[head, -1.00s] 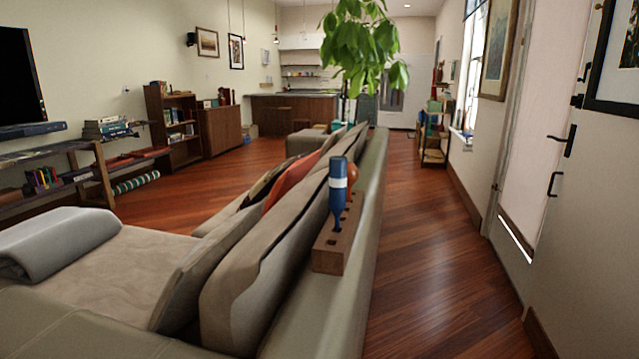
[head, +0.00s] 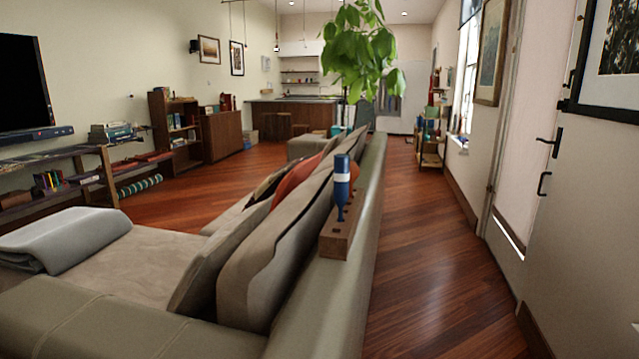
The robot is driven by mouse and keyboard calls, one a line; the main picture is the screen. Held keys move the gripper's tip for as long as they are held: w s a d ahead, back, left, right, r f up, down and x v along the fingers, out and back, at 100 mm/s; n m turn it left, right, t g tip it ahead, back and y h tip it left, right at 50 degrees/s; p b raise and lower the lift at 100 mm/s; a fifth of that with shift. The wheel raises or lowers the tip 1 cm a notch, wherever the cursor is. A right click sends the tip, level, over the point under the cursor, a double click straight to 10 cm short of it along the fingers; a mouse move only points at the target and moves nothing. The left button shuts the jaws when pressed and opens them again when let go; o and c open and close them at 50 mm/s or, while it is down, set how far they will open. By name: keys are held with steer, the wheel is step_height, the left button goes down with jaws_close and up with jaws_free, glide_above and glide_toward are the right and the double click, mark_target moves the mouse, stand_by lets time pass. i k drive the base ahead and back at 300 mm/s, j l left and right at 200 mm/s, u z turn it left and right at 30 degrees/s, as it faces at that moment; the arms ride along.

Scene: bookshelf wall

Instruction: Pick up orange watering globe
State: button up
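On top of the sofa's backrest sits a long wooden block (head: 337,241) with holes in it. A blue globe with a white band (head: 342,186) stands upright in the block. My gripper is not in view.
The beige sofa (head: 335,290) fills the lower left and middle. A clear strip of wooden floor (head: 430,270) runs along its right side to the wall and door (head: 530,130).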

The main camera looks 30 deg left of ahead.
mark_target(354, 169)
steer(key=j+u, duration=0.15)
steer(key=u, duration=0.35)
steer(key=j+u, duration=0.2)
steer(key=u, duration=0.3)
steer(key=i+z, duration=0.1)
steer(key=z, duration=1.5)
steer(key=k+l+z, duration=0.15)
steer(key=z, duration=0.4)
steer(key=i+j+u, duration=0.15)
steer(key=u, duration=0.65)
steer(key=k+l+u, duration=0.1)
steer(key=u, duration=0.95)
